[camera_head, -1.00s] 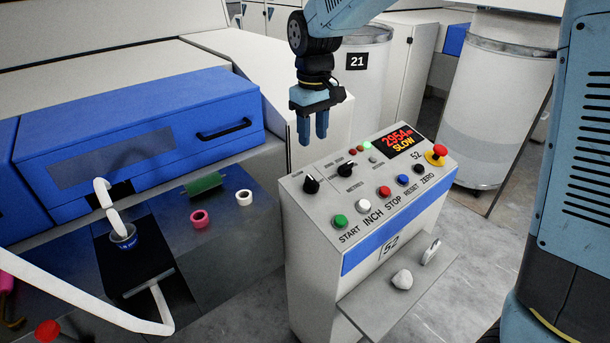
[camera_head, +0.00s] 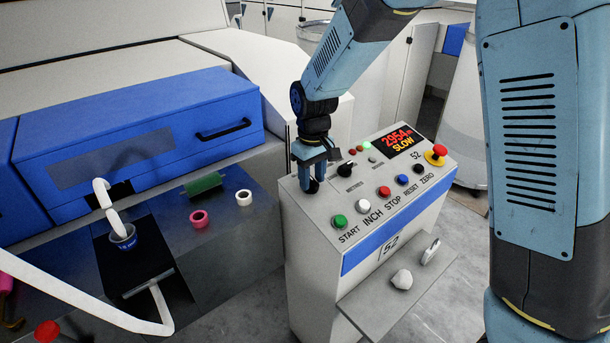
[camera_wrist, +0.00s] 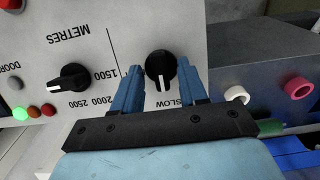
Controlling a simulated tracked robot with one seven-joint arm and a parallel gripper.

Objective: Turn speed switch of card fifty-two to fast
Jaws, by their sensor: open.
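The control console of card 52 (camera_head: 300,235) stands at centre, its display (camera_head: 398,143) reading 2954 and SLOW. The speed switch is a black knob (camera_wrist: 160,66) with a white pointer, beside the word SLOW (camera_wrist: 178,104) in the wrist view. Its pointer is toward the gripper palm there. My gripper (camera_head: 307,185) is over the console's left end, pointing down. In the wrist view its open fingers stand either side of the knob; whether they touch it I cannot tell. In the head view the gripper mostly hides the knob.
A second black knob (camera_wrist: 70,78), marked METRES, is close by. Start (camera_head: 340,221), inch (camera_head: 362,205) and stop (camera_head: 384,191) buttons line the front, with a red emergency button (camera_head: 439,151) at right. A dark bench with rolls (camera_head: 199,218) lies left.

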